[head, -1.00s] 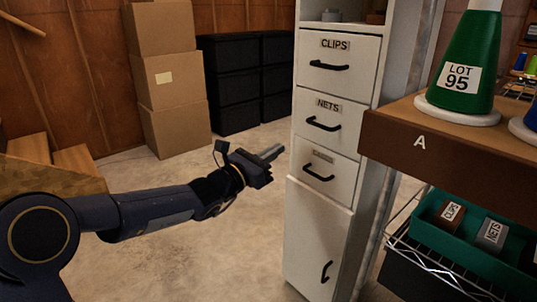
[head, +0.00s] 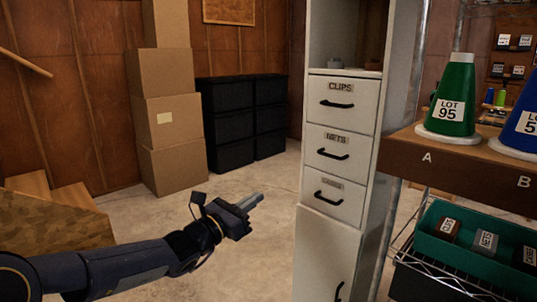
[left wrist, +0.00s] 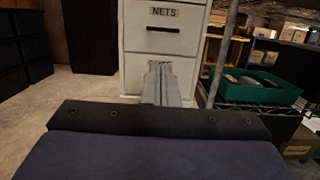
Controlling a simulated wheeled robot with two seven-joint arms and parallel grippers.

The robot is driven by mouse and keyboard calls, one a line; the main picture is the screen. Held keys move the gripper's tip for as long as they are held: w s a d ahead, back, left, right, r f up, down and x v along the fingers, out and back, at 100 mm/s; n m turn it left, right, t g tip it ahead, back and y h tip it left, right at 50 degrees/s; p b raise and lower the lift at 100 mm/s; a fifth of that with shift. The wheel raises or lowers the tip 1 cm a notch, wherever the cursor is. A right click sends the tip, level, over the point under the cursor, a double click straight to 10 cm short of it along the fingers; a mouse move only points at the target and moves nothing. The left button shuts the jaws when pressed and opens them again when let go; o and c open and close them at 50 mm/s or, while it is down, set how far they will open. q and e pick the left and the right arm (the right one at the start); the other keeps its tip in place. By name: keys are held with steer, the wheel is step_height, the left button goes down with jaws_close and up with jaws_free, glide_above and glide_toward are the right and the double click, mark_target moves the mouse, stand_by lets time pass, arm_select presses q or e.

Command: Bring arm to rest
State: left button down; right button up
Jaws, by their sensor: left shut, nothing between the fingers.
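My left gripper (head: 254,201) reaches in from the lower left in the head view. Its fingers are together with nothing between them, in open air left of the white cabinet. In the left wrist view the shut fingers (left wrist: 161,85) point toward the cabinet front (left wrist: 135,60) and cover part of a lower drawer's label. My left arm (head: 110,268) is stretched out over the floor. My right gripper is in neither view.
The white cabinet (head: 328,240) has shut drawers marked CLIPS and NETS. A shelf (head: 400,152) at right holds a green cone (head: 453,100) and a blue cone (head: 525,115). A green tray (head: 450,254) sits below. Boxes (head: 172,125) and black bins (head: 232,125) stand behind. Floor between is clear.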

arm_select(q)
steer(key=s+a+r+m+g+p, duration=0.2)
steer(key=s+r+m+g+p, duration=0.2)
steer(key=s+r+m+p, duration=0.5)
steer(key=s+a+r+m+g+p, duration=0.25)
steer(key=s+r+m+p, duration=0.4)
steer(key=s, duration=0.45)
steer(key=s+a+m+g+y+p, duration=0.1)
steer(key=s+a+m+y+p, duration=0.4)
steer(key=s+p, duration=0.3)
steer(key=s+a+m+g+y+p, duration=0.1)
steer(key=s+a+m+y+p, duration=0.4)
steer(key=s, duration=0.6)
steer(key=a+p, duration=0.2)
steer(key=p, duration=0.1)
steer(key=shift+a+f, duration=0.25)
steer(key=shift+a, duration=0.1)
